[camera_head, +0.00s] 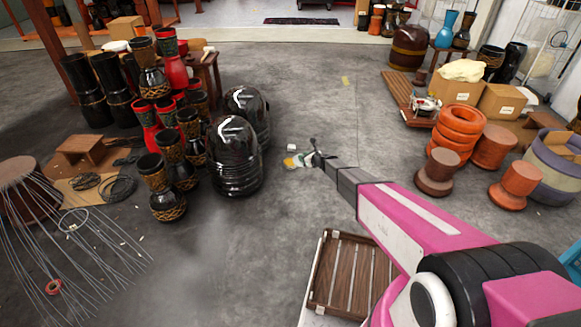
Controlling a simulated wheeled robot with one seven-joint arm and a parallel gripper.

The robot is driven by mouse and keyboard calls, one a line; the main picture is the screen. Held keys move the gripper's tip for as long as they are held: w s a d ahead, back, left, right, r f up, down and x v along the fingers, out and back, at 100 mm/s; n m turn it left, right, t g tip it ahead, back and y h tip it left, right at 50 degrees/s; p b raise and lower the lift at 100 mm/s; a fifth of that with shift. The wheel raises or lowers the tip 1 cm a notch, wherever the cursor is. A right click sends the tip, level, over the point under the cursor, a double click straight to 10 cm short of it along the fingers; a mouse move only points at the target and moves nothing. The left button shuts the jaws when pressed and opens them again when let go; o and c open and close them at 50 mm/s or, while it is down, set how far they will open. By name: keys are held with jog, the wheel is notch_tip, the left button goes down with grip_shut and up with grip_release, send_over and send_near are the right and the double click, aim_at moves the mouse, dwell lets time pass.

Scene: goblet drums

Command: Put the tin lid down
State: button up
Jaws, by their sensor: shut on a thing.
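My gripper (317,154) is at the end of my pink and white arm, which reaches in from the lower right over the open grey floor. It is shut on a small pale thing (306,159) at its tip, which I take to be the tin lid. Its shape is hard to make out at this size. A small yellowish and white round item (290,162) shows just left of the tip, and I cannot tell whether it is part of the held thing. I cannot tell how high the held thing is above the floor.
Two glossy black ribbed domes (234,160) stand left of my gripper, with several goblet drums (168,190) beyond. A slatted wooden pallet (345,275) lies under my arm. Orange rings (459,125) and orange drums (514,185) stand at right. The floor (300,90) beyond my gripper is mostly clear.

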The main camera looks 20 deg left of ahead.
jog(key=s+a+f, duration=0.2)
jog(key=a+f, duration=0.5)
jog(key=f, duration=0.3)
jog(key=s+a+f, duration=0.3)
jog(key=a+f, duration=0.4)
jog(key=f, duration=0.3)
send_over(290, 190)
jog(key=f, duration=0.6)
jog(key=shift+w+a+f, duration=0.15)
jog(key=shift+w+f, duration=0.05)
jog(key=shift+f, duration=2.15)
jog(key=shift+f, duration=0.15)
jog(key=o, duration=0.9)
